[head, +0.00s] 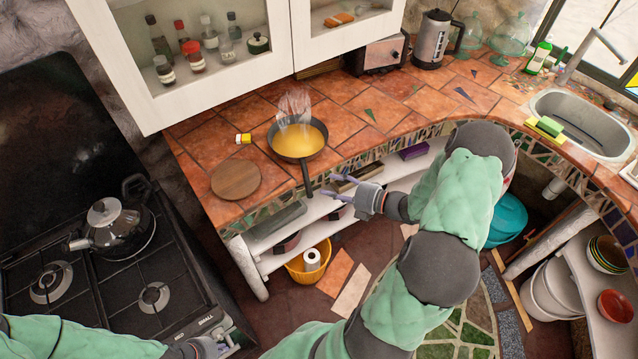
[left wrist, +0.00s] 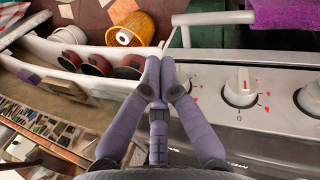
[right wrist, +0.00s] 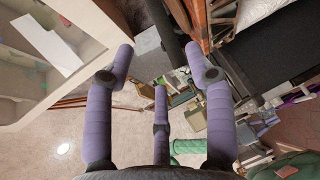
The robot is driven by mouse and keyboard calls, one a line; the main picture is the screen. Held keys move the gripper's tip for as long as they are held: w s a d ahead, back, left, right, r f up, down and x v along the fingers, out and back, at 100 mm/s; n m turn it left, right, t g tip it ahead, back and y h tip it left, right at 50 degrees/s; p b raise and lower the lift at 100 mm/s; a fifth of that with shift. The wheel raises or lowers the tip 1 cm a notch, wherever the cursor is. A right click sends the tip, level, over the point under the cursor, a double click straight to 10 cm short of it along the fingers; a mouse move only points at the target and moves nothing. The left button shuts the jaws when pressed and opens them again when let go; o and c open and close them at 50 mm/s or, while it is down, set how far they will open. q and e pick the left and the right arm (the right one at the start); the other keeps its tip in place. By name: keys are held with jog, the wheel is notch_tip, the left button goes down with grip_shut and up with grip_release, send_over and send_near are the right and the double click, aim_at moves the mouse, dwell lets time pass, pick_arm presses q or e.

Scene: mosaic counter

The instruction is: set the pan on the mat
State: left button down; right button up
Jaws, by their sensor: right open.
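The dark pan (head: 312,155) sits on the tiled counter, with yellow contents and pale steam above. Its handle points over the counter's front edge. The mat, a round brown board (head: 236,180), lies bare on the counter to the left of the pan. My right gripper (head: 334,188) is open just right of the handle's end. In the right wrist view its fingers (right wrist: 160,62) are spread, with a dark bar beyond that I cannot surely identify. My left gripper (head: 225,345) is low at the stove's front; in the left wrist view its fingertips (left wrist: 160,65) meet, holding nothing visible.
A small yellow-and-white item (head: 243,138) lies between pan and mat. A kettle (head: 112,228) stands on the stove at left. A wall cabinet (head: 205,75) hangs above the counter's back. Open shelves with a yellow basket (head: 308,266) are below. The counter right of the pan is mostly clear.

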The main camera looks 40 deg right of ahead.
jog(key=f+v, duration=0.1)
jog(key=v, duration=0.3)
jog(key=s+a+f+n+g, duration=0.3)
jog(key=a+f+n+g, duration=0.25)
jog(key=a+n, duration=0.45)
jog(key=s+a+f+n+g+h, duration=0.1)
jog(key=s+a+f+n+g, duration=0.5)
jog(key=n, duration=0.7)
jog(key=s+a+f+n+g, duration=0.1)
jog(key=a+f+n+g, duration=0.4)
jog(key=a+f+n, duration=0.45)
jog(key=w+a+n+t+h, duration=0.1)
jog(key=a+n, duration=0.5)
jog(key=n, duration=0.8)
jog(key=shift+w+a+t, duration=0.35)
jog(key=shift+w+t, duration=0.5)
jog(key=shift+w, duration=0.2)
notch_tip(320, 180, down, 6)
jog(key=b, duration=0.5)
jog(key=shift+r+b, duration=0.1)
jog(key=shift+b, duration=0.2)
